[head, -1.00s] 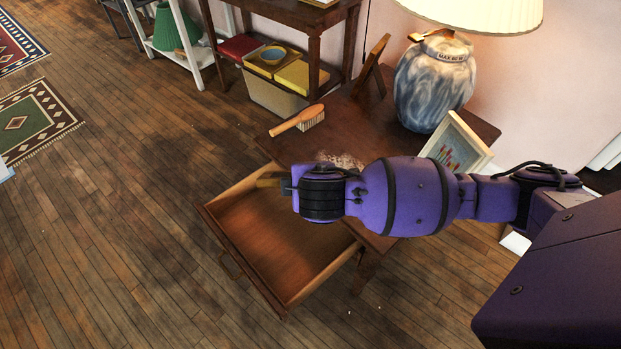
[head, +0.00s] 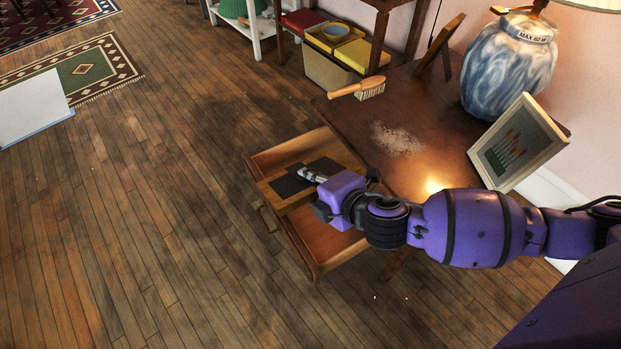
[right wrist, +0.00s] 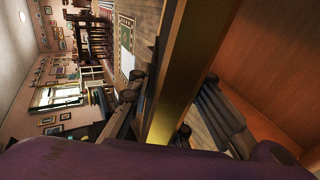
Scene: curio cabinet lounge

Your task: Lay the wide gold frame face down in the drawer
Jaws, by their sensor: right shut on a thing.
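The gold frame (head: 272,187) is in my right gripper (head: 312,177), over the open drawer (head: 287,243). Its brown-gold border and a dark panel show from above, close to flat. Its left end overlaps the drawer's front board in the head view. I cannot tell whether it touches the drawer or hangs above it. In the right wrist view the frame's gold bar (right wrist: 188,75) runs between the fingers (right wrist: 155,110), which are shut on it. Bare drawer wood (right wrist: 262,65) fills the right side there. My left gripper is not in view.
The drawer is pulled out of a dark wooden table (head: 425,135).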

